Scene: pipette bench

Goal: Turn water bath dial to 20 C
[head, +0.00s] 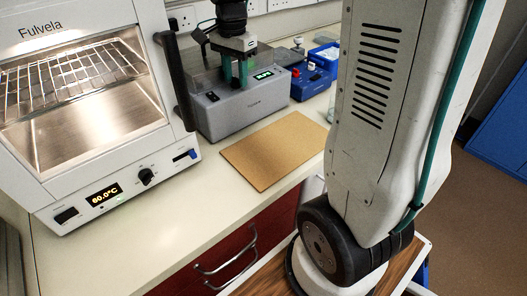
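The grey box-shaped unit with a lit green display (228,112) stands on the bench in the upper middle of the head view and looks like the water bath. The display's digits are too small to read. No dial shows clearly on its front; my gripper covers part of it. My gripper (237,82) points down at the top front of this unit, with its green fingers left of the display. The fingers look slightly apart, but I cannot tell whether they touch or hold a dial.
A white Fulvela oven (97,195) with a black knob (147,177) and a 60.0°C display stands at left. A brown board (275,150) lies before the grey unit. A blue device (311,82) stands behind right. Bare bench (190,215) lies in front.

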